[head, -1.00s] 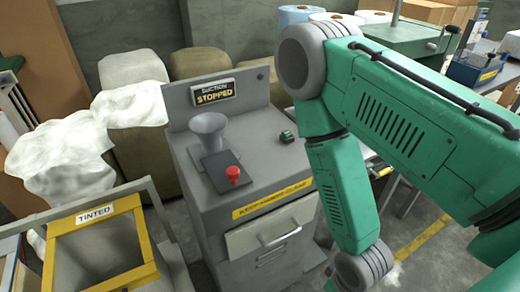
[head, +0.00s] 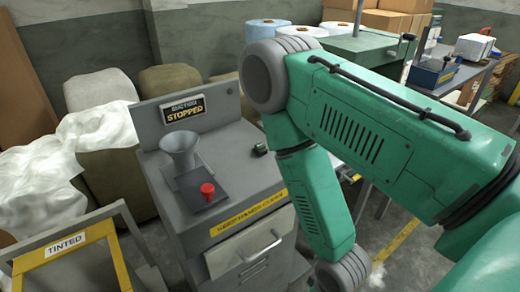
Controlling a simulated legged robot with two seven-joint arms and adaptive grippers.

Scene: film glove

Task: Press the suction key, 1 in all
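The suction machine is a grey cabinet (head: 180,225) left of centre in the head view. Its sign (head: 184,108) reads "SUCTION STOPPED". A grey funnel (head: 180,146) stands on its top. In front of the funnel is a dark plate (head: 186,197) with a red mushroom-shaped knob (head: 207,190). A small dark green key or switch (head: 260,149) sits on the top, right of the funnel. My green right arm reaches in from the right and bends down in front of the cabinet's right side. Its gripper is below the picture edge. My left gripper is not in view.
A yellow-framed bin (head: 70,245) marked "TINTED" stands at the lower left. White film (head: 45,180) and sacks (head: 185,82) lie behind it. A green bench (head: 365,48) and a blue box (head: 432,75) stand behind my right arm. The cabinet's drawer (head: 245,250) faces front.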

